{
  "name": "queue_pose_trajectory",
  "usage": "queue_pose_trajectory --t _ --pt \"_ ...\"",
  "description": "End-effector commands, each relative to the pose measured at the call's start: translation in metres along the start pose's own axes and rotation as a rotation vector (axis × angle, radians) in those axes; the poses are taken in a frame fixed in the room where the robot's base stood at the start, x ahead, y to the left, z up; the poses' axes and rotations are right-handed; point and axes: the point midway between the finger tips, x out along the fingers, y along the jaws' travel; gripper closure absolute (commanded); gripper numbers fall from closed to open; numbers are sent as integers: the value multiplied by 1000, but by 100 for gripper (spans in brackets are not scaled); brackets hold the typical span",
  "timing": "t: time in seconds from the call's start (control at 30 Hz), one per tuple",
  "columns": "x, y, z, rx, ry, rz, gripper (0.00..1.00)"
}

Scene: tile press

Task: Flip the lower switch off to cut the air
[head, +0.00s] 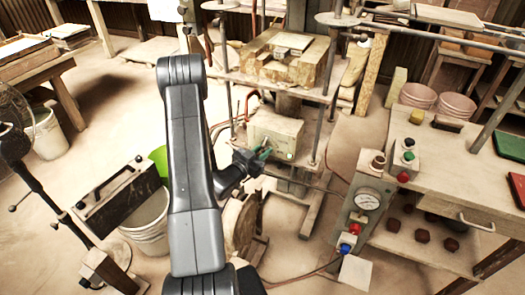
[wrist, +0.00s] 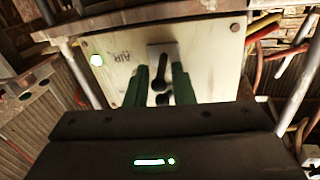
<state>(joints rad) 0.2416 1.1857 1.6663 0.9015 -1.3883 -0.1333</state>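The pale switch box (head: 275,131) is mounted on the press frame, and its face fills the upper middle of the wrist view (wrist: 215,60). In the head view my gripper (head: 263,153) is at the box's front; contact is unclear.
Metal press rods flank the box, with red and yellow hoses beside it. A gauge panel (head: 364,205) with red and blue knobs stands to the right, before a workbench (head: 440,165). A white bucket (head: 146,222) stands on the floor left of my arm.

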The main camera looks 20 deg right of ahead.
Motion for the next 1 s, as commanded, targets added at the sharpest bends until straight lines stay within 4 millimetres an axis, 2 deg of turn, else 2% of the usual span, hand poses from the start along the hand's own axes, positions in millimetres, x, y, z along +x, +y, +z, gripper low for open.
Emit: queue_pose_trajectory --t 0.03,0.13,0.17,0.57,1.0 --pt "0 0 0 0 0 0 78" --pt "0 0 0 0 0 0 98" --pt "0 0 0 0 0 0 100" --pt "-1 0 5 9 30 -3 100" --pt "-3 2 18 55 201 -18 100"
